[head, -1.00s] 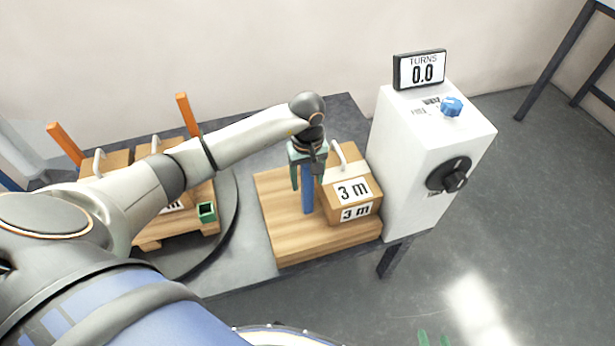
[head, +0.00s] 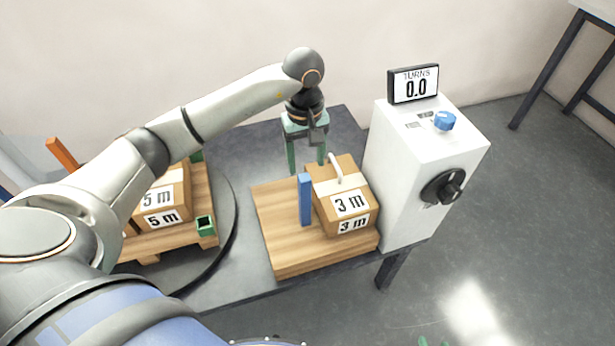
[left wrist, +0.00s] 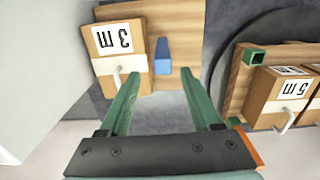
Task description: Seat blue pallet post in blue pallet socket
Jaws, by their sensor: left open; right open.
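The blue post (head: 305,203) stands upright on the wooden board, beside the 3 m box; it also shows in the left wrist view (left wrist: 162,56). My left gripper (head: 307,170) is open and empty, behind and apart from the post. In the left wrist view its green fingers (left wrist: 163,100) are spread, with the post beyond them. I see no blue socket; green sockets show on the wooden pallet at the left, one at its near corner (head: 205,226). My arm hides part of that pallet. Only green tips of my right gripper (head: 430,341) show at the bottom edge.
The 3 m box (head: 325,182) stands close to the post on the wooden board (head: 285,255). A white machine (head: 398,170) with a knob and a TURNS 0.0 display (head: 413,84) rises at the right. A 5 m box (head: 180,190) sits on the turntable pallet.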

